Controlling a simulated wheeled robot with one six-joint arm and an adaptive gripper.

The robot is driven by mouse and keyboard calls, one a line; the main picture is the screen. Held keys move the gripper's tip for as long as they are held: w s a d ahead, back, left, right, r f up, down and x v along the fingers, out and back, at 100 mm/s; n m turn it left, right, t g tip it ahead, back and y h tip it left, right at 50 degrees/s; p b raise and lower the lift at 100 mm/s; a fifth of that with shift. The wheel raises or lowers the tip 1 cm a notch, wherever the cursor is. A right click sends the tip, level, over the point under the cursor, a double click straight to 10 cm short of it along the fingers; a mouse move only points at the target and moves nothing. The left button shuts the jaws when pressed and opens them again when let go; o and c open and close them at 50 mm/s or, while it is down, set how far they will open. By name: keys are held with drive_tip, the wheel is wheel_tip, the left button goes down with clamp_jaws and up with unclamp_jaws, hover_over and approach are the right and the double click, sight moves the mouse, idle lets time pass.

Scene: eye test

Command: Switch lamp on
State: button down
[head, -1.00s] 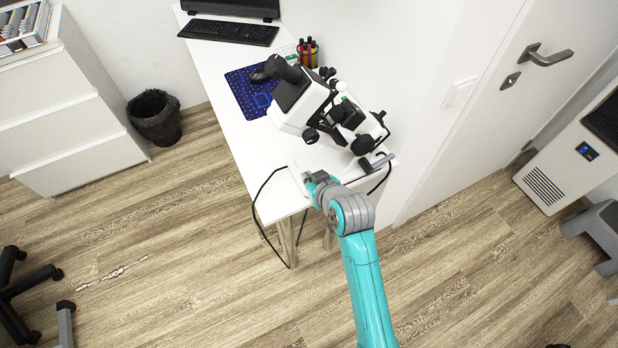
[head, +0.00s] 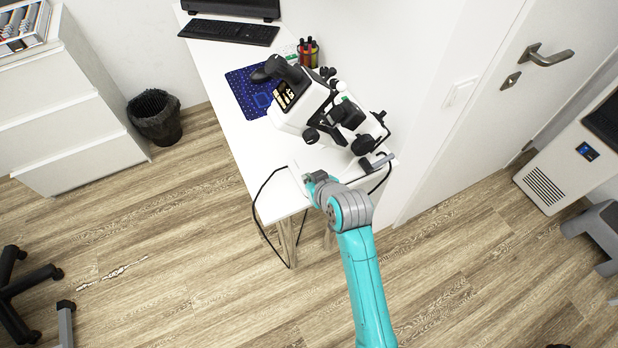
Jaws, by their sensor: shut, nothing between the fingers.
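The white and black microscope (head: 312,108) stands on the white desk at the back of the head view. A small display (head: 286,95) on its upper side is lit, with bright yellowish marks on black. Any light from the lamp under the microscope's body cannot be made out. My gripper (head: 308,178) is at the front edge of the microscope's white base, at the near end of the desk. It is shut and empty. It is small here, and I cannot tell whether it touches the base.
Black cables (head: 258,205) hang in loops at the desk's near end. A blue mouse pad (head: 240,90), keyboard (head: 234,32) and pen holder (head: 308,52) are farther back. A door (head: 510,110) is at the right, a black waste bin (head: 156,116) at the left.

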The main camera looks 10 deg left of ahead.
drive_tip(key=shift+s+d+f, duration=0.3)
drive_tip(key=shift+s+d, duration=0.1)
drive_tip(key=shift+s, duration=0.25)
